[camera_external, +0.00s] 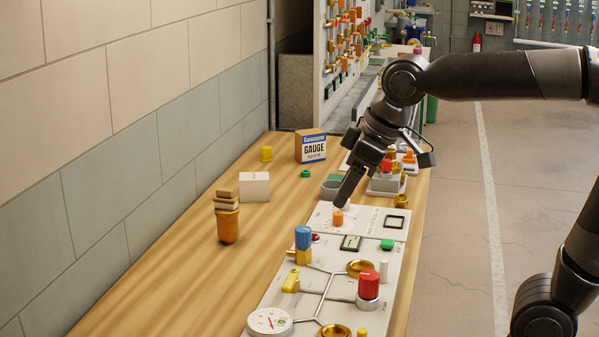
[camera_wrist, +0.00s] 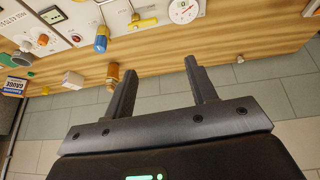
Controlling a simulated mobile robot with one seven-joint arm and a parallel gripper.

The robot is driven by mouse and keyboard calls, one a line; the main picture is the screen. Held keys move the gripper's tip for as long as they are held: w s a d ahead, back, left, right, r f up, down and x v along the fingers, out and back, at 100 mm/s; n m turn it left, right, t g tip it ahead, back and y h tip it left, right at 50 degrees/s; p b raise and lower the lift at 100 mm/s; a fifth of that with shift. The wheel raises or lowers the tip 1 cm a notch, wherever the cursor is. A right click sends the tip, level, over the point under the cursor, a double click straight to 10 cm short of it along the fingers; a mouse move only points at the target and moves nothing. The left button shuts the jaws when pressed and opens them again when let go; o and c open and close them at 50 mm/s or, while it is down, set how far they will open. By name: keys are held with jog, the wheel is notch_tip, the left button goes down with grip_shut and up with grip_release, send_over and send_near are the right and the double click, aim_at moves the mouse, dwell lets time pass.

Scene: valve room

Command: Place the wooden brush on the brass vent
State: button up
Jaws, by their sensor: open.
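A stack of light and dark wooden layers (camera_external: 226,199), which looks like the wooden brush, sits on top of an amber-brown cylinder (camera_external: 228,227) on the bench's left. The cylinder also shows beyond the left finger in the wrist view (camera_wrist: 113,73). I cannot tell for certain which part is the brass vent. Two round brass rings are on the white panel, one beside the red knob (camera_external: 360,268) and one at the front edge (camera_external: 336,330). My gripper (camera_external: 343,203) is above the panel's far part, near an orange knob (camera_external: 338,217). In the wrist view its fingers (camera_wrist: 160,68) are apart and empty.
The white panel (camera_external: 285,296) carries a gauge, a tall blue-topped part (camera_external: 303,243), a red knob (camera_external: 369,285) and a yellow handle. A white block (camera_external: 255,187) and a gauge box (camera_external: 310,146) stand farther back. Bare wood surrounds the amber cylinder; a wall is at left.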

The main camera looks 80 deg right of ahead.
jog(key=s+a+f, duration=0.2)
jog(key=s+f, duration=0.2)
jog(key=s, duration=0.2)
jog(key=s+a+f, duration=0.1)
jog(key=s+f, duration=0.2)
jog(key=s, duration=0.4)
jog(key=shift+a+f+y, duration=0.3)
jog(key=shift+a+f, duration=0.05)
jog(key=shift+s, duration=0.1)
